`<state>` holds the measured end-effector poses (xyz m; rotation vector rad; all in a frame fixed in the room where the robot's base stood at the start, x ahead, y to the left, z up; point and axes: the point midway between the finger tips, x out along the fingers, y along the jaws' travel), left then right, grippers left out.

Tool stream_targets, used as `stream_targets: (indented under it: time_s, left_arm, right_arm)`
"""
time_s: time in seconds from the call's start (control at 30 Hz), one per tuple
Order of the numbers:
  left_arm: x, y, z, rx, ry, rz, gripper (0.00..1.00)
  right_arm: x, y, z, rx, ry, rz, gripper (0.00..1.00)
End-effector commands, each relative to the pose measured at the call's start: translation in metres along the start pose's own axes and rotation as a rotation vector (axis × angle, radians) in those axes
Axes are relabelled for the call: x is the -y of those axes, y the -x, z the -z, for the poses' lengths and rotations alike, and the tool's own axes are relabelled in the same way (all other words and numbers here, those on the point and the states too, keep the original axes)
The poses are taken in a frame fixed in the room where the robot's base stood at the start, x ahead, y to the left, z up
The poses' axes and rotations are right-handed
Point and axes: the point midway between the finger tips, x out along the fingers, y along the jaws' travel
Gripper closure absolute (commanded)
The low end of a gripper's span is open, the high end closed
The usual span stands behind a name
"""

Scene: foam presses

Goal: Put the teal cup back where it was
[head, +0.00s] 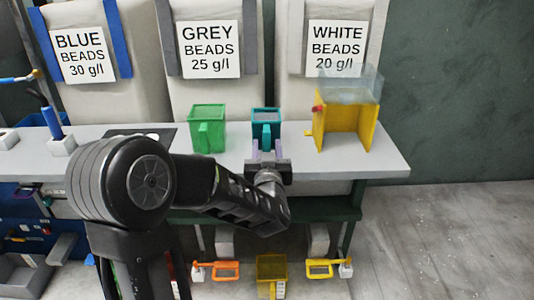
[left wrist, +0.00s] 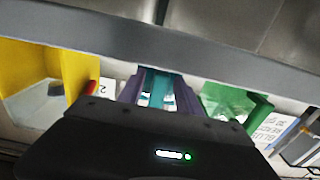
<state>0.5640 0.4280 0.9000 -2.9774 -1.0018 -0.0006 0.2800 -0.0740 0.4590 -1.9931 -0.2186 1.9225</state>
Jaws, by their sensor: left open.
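The teal cup (head: 265,116) stands upright on the grey bench, between the green cup and the yellow stand. My left gripper (head: 267,152) is open at the cup's near side, its purple fingers pointing at the cup. In the left wrist view, part of the teal cup (left wrist: 158,88) shows between the two fingers (left wrist: 160,92). I cannot tell whether the fingers touch the cup. My right gripper is not in view.
A green cup (head: 207,128) stands left of the teal cup. A yellow stand (head: 345,125) with a clear bin stands to the right. Labelled bead sacks (head: 210,85) rise behind. Orange and yellow scoops (head: 225,272) sit below the bench. The bench's right end (head: 385,160) is clear.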

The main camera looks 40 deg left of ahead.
Motion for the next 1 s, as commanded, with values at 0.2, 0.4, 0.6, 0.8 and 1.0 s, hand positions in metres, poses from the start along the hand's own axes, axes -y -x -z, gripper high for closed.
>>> stream_targets:
  time_s: [0.2, 0.4, 0.6, 0.8, 1.0]
  left_arm:
    - [-0.001, 0.012, 0.004, 0.0, 0.001, -0.001, 0.59]
    - [-0.001, 0.051, 0.004, 0.0, 0.002, -0.003, 0.59]
    - [0.0, 0.071, -0.004, -0.007, 0.004, 0.008, 0.59]
    - [0.0, 0.087, -0.005, -0.005, 0.005, 0.004, 0.59]
    - [0.0, 0.11, -0.001, -0.003, 0.003, 0.0, 0.59]
  right_arm:
    - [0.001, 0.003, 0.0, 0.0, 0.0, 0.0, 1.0]
    - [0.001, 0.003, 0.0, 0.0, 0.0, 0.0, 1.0]
    - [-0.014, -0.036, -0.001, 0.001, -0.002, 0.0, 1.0]
    - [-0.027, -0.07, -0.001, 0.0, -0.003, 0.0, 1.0]
    - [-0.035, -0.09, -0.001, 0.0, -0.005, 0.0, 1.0]
